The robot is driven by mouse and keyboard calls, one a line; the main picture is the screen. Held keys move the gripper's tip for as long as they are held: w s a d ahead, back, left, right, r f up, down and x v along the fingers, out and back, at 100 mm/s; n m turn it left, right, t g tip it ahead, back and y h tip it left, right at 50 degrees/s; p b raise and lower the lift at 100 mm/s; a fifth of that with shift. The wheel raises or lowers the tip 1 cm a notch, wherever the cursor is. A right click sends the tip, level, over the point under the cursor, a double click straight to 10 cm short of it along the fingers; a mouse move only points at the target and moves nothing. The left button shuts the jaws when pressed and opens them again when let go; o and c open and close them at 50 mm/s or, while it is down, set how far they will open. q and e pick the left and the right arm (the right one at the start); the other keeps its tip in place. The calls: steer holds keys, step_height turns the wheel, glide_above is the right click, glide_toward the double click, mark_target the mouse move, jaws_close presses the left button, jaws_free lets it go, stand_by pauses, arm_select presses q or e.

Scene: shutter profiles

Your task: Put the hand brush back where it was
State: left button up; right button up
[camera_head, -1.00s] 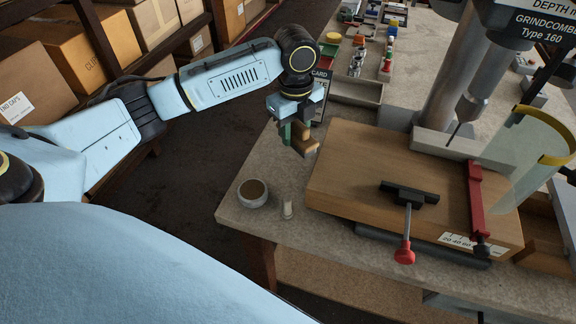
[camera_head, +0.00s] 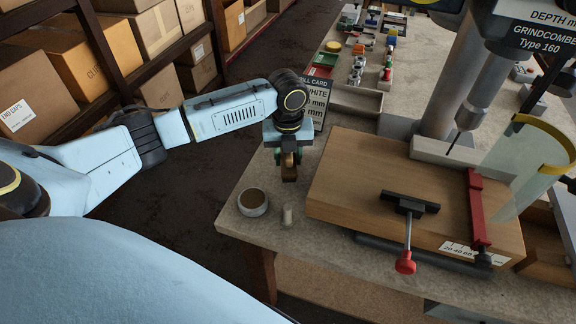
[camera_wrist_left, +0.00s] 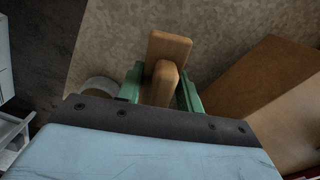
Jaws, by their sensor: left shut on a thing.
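The hand brush (camera_head: 290,174) is between the fingers of my left gripper (camera_head: 288,158), above the left part of the workbench. In the left wrist view the brush (camera_wrist_left: 169,48) shows as a brown wooden block with a wooden handle, and the green fingers of my left gripper (camera_wrist_left: 160,88) are shut on it. The bristles are not clear in either view. From the head view I cannot tell the exact gap between the brush and the bench top. My right gripper is not in view.
A round pot (camera_head: 253,202) and a small pale cylinder (camera_head: 287,216) stand near the bench's front left. The wooden drill board (camera_head: 345,180) with a red-knobbed clamp (camera_head: 405,262) lies to the right. A sign card (camera_head: 316,98) stands behind my gripper. Bare bench lies left of the board.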

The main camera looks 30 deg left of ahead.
mark_target(288, 166)
arm_select(q)
steer(key=shift+f, duration=1.7)
steer(key=shift+f, duration=0.15)
steer(key=o, duration=1)
steer(key=shift+c, duration=0.2)
step_height(288, 166, up, 12)
steer(key=shift+s+r+p, duration=0.1)
steer(key=shift+r+p, duration=0.05)
steer(key=shift+p, duration=0.25)
